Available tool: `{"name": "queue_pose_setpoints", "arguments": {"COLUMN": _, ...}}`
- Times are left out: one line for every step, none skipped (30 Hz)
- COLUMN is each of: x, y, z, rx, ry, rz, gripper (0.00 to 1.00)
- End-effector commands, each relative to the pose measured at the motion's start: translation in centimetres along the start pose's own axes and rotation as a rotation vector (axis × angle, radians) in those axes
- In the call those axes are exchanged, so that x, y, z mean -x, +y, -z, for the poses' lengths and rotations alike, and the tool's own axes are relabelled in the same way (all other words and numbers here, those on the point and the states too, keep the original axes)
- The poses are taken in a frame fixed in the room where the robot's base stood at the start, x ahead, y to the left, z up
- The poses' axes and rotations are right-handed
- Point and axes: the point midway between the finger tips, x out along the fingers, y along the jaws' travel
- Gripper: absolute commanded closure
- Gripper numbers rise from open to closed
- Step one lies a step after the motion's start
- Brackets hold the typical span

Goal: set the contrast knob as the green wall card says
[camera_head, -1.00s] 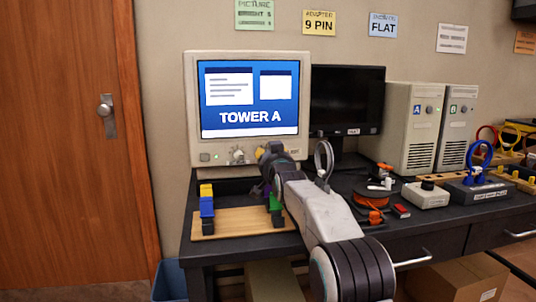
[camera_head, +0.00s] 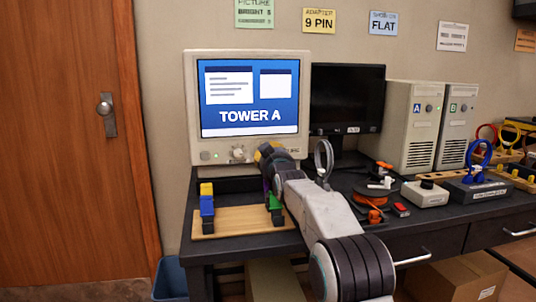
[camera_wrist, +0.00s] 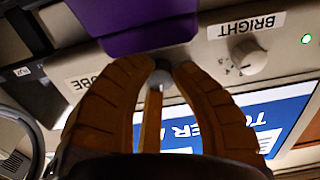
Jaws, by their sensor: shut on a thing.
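The white monitor (camera_head: 190,120) shows TOWER A on a blue screen (camera_head: 225,95). In the wrist view it is upside down, with a BRIGHT label and its pale knob (camera_wrist: 249,57); that knob also shows in the head view (camera_head: 238,153). My gripper (camera_wrist: 158,72) is at the front strip beside the bright knob, its tan fingers shut on a small grey knob (camera_wrist: 160,78), mostly hidden between them. A label beside it is partly covered, so its name cannot be read in full. The green card (camera_head: 254,13) reads PICTURE and BRIGHT 5; its lower line is too small to read.
A wooden stand (camera_head: 235,222) with coloured blocks is below the monitor; a purple block (camera_wrist: 150,25) is close to my gripper in the wrist view. A dark monitor (camera_head: 346,98), two towers, an orange spool (camera_head: 368,195) and a grey box (camera_head: 425,193) stand to the right.

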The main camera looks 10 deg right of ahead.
Motion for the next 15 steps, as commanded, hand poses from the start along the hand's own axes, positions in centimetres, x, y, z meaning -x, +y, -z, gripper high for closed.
{"name": "queue_pose_setpoints", "arguments": {"x": 0.0, "y": -0.02, "z": 0.15, "rx": 0.002, "ry": 0.004, "rz": 0.0, "gripper": 1.0}}
{"name": "queue_pose_setpoints", "arguments": {"x": 0.0, "y": -0.02, "z": 0.15, "rx": 0.002, "ry": 0.004, "rz": 0.0, "gripper": 1.0}}
{"name": "queue_pose_setpoints", "arguments": {"x": 0.0, "y": -0.02, "z": 0.15, "rx": 0.002, "ry": 0.004, "rz": 0.0, "gripper": 1.0}}
{"name": "queue_pose_setpoints", "arguments": {"x": 0.0, "y": -0.02, "z": 0.15, "rx": 0.002, "ry": 0.004, "rz": 0.0, "gripper": 1.0}}
{"name": "queue_pose_setpoints", "arguments": {"x": 0.0, "y": -0.02, "z": 0.15, "rx": 0.002, "ry": 0.004, "rz": 0.0, "gripper": 1.0}}
{"name": "queue_pose_setpoints", "arguments": {"x": 0.0, "y": -0.02, "z": 0.15, "rx": 0.002, "ry": 0.004, "rz": 0.0, "gripper": 1.0}}
{"name": "queue_pose_setpoints", "arguments": {"x": 0.0, "y": -0.02, "z": 0.15, "rx": 0.002, "ry": 0.004, "rz": 0.0, "gripper": 1.0}}
{"name": "queue_pose_setpoints", "arguments": {"x": 0.0, "y": -0.02, "z": 0.15, "rx": 0.001, "ry": 0.004, "rz": 0.0, "gripper": 1.0}}
{"name": "queue_pose_setpoints", "arguments": {"x": 0.0, "y": -0.02, "z": 0.15, "rx": 0.001, "ry": 0.004, "rz": 0.0, "gripper": 1.0}}
{"name": "queue_pose_setpoints", "arguments": {"x": 0.0, "y": -0.02, "z": 0.15, "rx": 0.001, "ry": 0.004, "rz": 0.0, "gripper": 1.0}}
{"name": "queue_pose_setpoints", "arguments": {"x": 0.0, "y": -0.02, "z": 0.15, "rx": 0.001, "ry": 0.004, "rz": 0.0, "gripper": 0.75}}
{"name": "queue_pose_setpoints", "arguments": {"x": 0.0, "y": -0.02, "z": 0.15, "rx": 0.001, "ry": 0.004, "rz": 0.0, "gripper": 0.72}}
{"name": "queue_pose_setpoints", "arguments": {"x": 0.0, "y": -0.02, "z": 0.14, "rx": 0.001, "ry": 0.004, "rz": 0.0, "gripper": 0.69}}
{"name": "queue_pose_setpoints", "arguments": {"x": 0.0, "y": -0.02, "z": 0.12, "rx": 0.001, "ry": 0.003, "rz": 0.0, "gripper": 0.66}}
{"name": "queue_pose_setpoints", "arguments": {"x": 0.0, "y": -0.02, "z": 0.11, "rx": 0.001, "ry": 0.003, "rz": 0.0, "gripper": 0.63}}
